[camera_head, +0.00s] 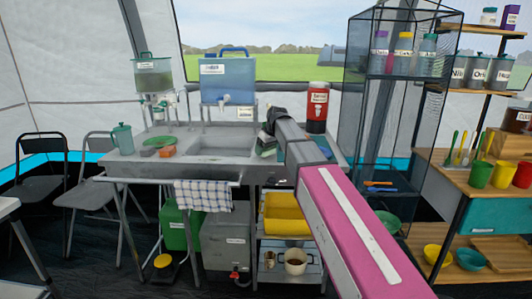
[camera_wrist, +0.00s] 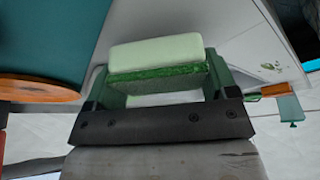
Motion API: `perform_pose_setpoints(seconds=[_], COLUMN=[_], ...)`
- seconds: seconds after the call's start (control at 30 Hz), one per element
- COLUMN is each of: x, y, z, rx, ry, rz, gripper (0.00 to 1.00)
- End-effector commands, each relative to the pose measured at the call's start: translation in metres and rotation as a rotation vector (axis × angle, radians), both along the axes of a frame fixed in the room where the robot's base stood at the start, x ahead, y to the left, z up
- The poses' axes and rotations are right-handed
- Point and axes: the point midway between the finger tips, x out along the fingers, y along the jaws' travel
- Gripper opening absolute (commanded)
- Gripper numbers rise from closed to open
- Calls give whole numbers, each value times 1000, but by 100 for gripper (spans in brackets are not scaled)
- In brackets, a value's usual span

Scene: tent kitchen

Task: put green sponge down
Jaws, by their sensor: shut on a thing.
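My gripper (camera_wrist: 160,76) is shut on the green sponge (camera_wrist: 155,52), a block with a pale green top and a darker green, rough lower layer. The wrist view shows the sponge between my two green fingers. In the head view my gripper (camera_head: 266,143) is over the right side of the metal sink counter (camera_head: 118,165), right of the basin (camera_head: 222,146). The sponge is hard to tell apart from my dark wrist and green fingers there. Whether it touches the counter cannot be told.
A red drinks container (camera_head: 317,108) stands at the counter's back right. A blue water container (camera_head: 226,80) is behind the basin. A teal jug (camera_head: 122,139) and orange and green items (camera_head: 160,143) sit at left. A dark mesh cabinet (camera_head: 360,110) stands right of the counter.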

Motion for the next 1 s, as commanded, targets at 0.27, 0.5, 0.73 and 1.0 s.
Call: perform_pose_setpoints(seconds=[0.27,0.5,0.73,1.0], x=[0,0,-1,-1], y=[0,0,0,0], z=[-14,-18,-25,-26], rx=[1,0,-1,-5], ry=[-1,0,3,9], rz=[0,0,0,0], gripper=[57,57,57,98])
